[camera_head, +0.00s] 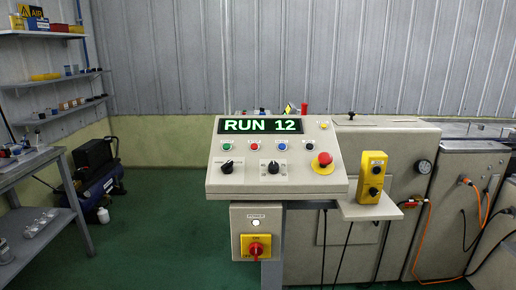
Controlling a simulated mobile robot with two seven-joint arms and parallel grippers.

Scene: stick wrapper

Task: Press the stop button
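The control panel (217,181) faces me in the middle of the camera_head view. Its dark display (262,125) reads "RUN 12" in green. Below it is a row of small buttons: green (227,146), red (254,146), blue (281,146) and black (307,146). Their labels are too small to read. A large red mushroom button (324,159) on a yellow base is at the panel's right side. I cannot tell from labels which red button is marked stop. Neither of my grippers is in view.
Two black knobs (227,167) (273,167) sit low on the panel. A red-and-yellow rotary switch (257,249) is on the box below. A yellow two-button box (372,177) stands on a shelf at right. Green floor (170,240) is clear at left, beside a workbench (40,160).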

